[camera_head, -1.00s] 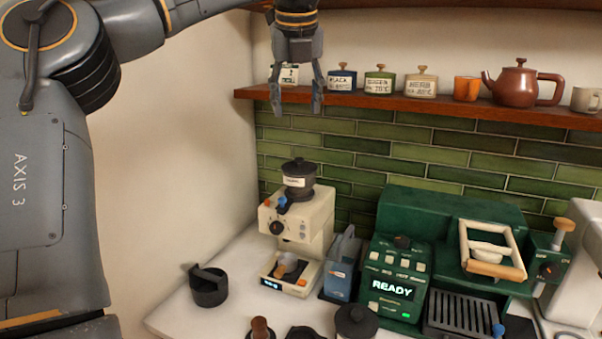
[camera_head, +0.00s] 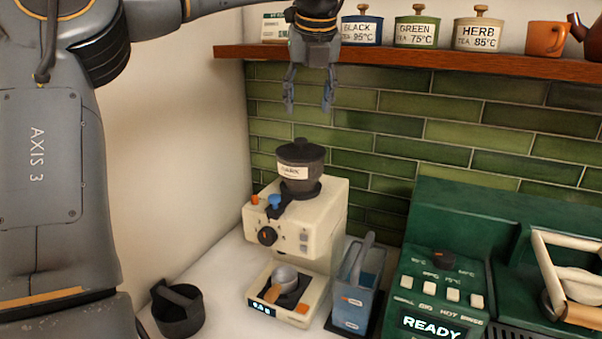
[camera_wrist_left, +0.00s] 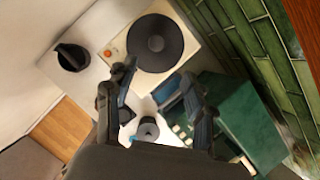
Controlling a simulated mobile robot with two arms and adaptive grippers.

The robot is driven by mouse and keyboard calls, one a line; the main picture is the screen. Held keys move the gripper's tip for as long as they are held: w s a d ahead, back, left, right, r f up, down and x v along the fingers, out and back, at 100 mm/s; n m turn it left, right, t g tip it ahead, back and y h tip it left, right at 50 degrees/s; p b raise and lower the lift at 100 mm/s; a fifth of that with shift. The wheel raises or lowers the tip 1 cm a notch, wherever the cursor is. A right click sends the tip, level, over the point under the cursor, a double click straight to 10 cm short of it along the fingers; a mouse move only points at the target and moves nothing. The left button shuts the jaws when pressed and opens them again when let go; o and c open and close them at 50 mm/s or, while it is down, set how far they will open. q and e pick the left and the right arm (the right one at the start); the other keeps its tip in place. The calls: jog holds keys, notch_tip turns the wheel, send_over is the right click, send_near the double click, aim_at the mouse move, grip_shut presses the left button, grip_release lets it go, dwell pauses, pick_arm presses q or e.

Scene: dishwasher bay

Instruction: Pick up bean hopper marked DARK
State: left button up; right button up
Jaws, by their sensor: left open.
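The bean hopper (camera_head: 302,156) is a dark grey lidded pot with a white label reading DARK. It sits upright on top of the cream grinder (camera_head: 325,215). My left gripper (camera_head: 308,104) is open and empty, fingers pointing down. In the head view it hangs above the hopper, clearly apart from it. In the left wrist view the hopper shows from above as a dark disc (camera_wrist_left: 155,43), beyond the spread fingertips of my left gripper (camera_wrist_left: 156,75) and not between them. My right gripper is not in view.
A wooden shelf (camera_head: 440,62) with tea tins runs behind my gripper. A blue container (camera_head: 355,300) and a green machine (camera_head: 440,270) reading READY stand right of the grinder. A black round bin with a crossbar (camera_head: 178,312) stands at the left. Green tiles back the counter.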

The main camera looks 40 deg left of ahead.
aim_at(301, 139)
pick_arm(q)
jog(key=x, duration=0.3)
jog(key=shift+w+a, duration=0.15)
jog(key=shift+a, duration=0.05)
jog(key=shift+p+x, duration=0.65)
jog(key=shift+x, duration=0.2)
jog(key=a+f, duration=0.1)
jog(key=a+f+p, duration=0.1)
jog(key=f, duration=0.1)
jog(key=shift+w, duration=0.2)
jog(key=shift+w+f, duration=0.15)
jog(key=shift+f, duration=0.2)
jog(key=shift+d+r, duration=0.1)
jog(key=shift+d, duration=0.05)
jog(key=shift+c, duration=1.1)
jog(key=c, duration=0.7)
grip_shut()
jog(key=shift+r, duration=0.1)
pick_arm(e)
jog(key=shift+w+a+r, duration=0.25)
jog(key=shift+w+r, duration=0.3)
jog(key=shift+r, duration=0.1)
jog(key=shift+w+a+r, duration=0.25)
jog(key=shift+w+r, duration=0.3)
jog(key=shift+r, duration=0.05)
